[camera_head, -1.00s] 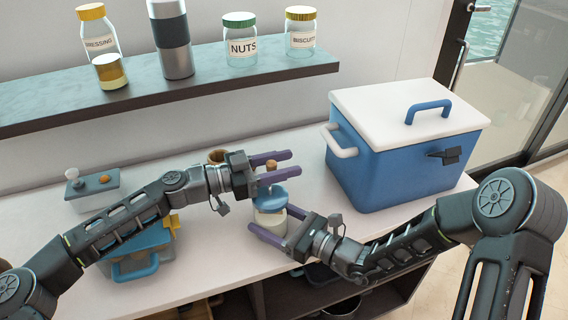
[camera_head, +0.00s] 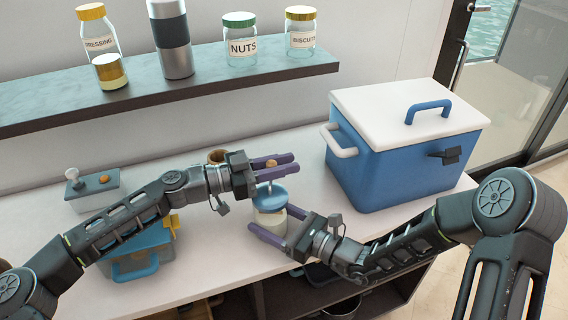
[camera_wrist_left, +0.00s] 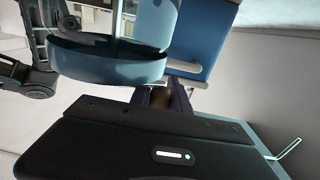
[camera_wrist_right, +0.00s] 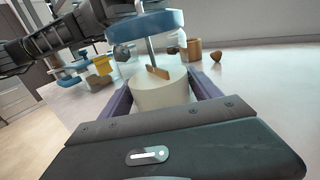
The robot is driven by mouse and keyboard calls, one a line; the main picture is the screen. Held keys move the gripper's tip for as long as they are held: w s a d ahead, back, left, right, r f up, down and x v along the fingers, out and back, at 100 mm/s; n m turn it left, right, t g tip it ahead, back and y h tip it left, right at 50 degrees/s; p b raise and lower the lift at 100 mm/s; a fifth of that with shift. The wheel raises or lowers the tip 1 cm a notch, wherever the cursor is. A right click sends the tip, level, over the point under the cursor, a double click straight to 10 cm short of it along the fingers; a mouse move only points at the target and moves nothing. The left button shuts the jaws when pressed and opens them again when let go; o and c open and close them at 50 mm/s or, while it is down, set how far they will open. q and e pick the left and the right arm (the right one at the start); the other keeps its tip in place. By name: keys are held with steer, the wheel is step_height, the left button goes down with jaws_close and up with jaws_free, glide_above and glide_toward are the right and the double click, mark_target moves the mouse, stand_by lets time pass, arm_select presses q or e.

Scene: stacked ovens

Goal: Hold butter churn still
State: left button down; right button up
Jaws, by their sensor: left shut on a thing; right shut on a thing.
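The butter churn (camera_head: 269,222) stands upright on the white counter, a pale jar with a blue lid (camera_head: 269,198) and a wooden knob (camera_head: 272,164) on a thin rod. My left gripper (camera_head: 296,163) comes from the left and is shut on the knob, above the lid. In the left wrist view its fingers close around a brown piece (camera_wrist_left: 160,97). My right gripper (camera_head: 269,217) is shut on the jar, one finger on each side. In the right wrist view, the rod and a wooden paddle (camera_wrist_right: 157,72) show between the lid and the cream contents (camera_wrist_right: 160,93).
A blue cooler (camera_head: 390,165) with a white lid stands to the right. A blue-handled box (camera_head: 140,262) and a small grey-blue box (camera_head: 95,190) are on the left, partly behind my left arm. A shelf (camera_head: 170,90) with jars hangs above.

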arm_select(q)
steer(key=shift+d+g, duration=0.15)
steer(key=shift+g, duration=0.15)
steer(key=shift+s+d+m+g+y, duration=0.15)
steer(key=shift+s+d+m+g, duration=0.35)
steer(key=shift+m+g, duration=1.05)
steer(key=shift+s+d+m+g+y, duration=0.1)
steer(key=shift+s+d+m+g, duration=0.35)
steer(key=shift+m+g, duration=1.15)
steer(key=shift+s+d+m+g+y, duration=0.15)
steer(key=shift+s+d+m+g, duration=0.35)
steer(key=shift+g, duration=1.95)
steer(key=shift+s+a, duration=0.15)
steer(key=shift+s, duration=0.05)
steer(key=c, duration=1.2)
jaws_free()
steer(key=shift+c, duration=0.2)
step_height(320, 180, up, 10)
